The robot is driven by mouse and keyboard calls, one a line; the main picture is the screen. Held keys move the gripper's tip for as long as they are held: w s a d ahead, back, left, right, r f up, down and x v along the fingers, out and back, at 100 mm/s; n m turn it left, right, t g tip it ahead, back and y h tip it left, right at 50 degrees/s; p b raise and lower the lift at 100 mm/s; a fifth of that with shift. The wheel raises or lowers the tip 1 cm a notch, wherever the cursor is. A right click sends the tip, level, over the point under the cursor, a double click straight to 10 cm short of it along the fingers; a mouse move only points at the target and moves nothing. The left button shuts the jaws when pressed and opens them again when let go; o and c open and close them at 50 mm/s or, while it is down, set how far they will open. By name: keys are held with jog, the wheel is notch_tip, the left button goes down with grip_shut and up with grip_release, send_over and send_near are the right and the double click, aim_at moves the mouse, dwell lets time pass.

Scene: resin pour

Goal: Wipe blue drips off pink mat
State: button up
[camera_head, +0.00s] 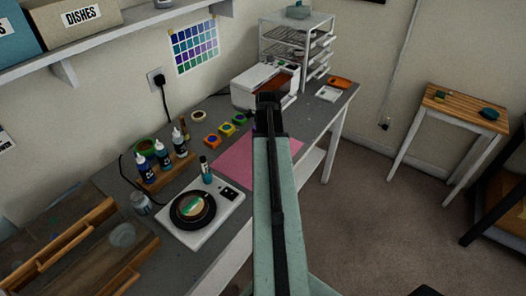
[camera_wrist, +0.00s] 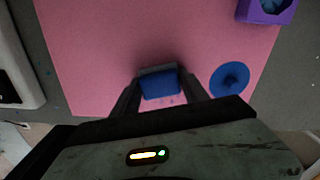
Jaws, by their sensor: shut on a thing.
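The pink mat (camera_head: 233,161) lies on the grey workbench, partly hidden behind my arm in the head view. It fills much of the wrist view (camera_wrist: 85,50). My gripper (camera_wrist: 160,88) is over the mat, shut on a small blue pad (camera_wrist: 162,85) with a grey upper edge. I cannot tell whether the pad touches the mat. A few small dark specks show near the pad. The fingertips are hidden by my arm in the head view.
A purple box (camera_wrist: 266,9) with blue inside stands at the mat's corner. Dropper bottles (camera_head: 163,152) and a white scale (camera_head: 203,215) with a black dish are left of the mat. Several coloured blocks (camera_head: 226,129) and a white machine (camera_head: 262,84) are behind it.

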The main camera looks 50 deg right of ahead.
jog(key=shift+s+f, duration=0.15)
jog(key=shift+s, duration=0.95)
jog(key=shift+c, duration=0.6)
jog(key=shift+s+d, duration=0.15)
jog(key=shift+s, duration=1.8)
jog(key=shift+w+r+p, duration=0.1)
jog(key=shift+r+p, duration=0.2)
jog(key=shift+r, duration=0.05)
notch_tip(320, 180, up, 6)
jog(key=p, duration=0.5)
jog(key=shift+f+p, duration=0.2)
jog(key=shift+p, duration=0.1)
notch_tip(320, 180, up, 3)
jog(key=p, duration=0.3)
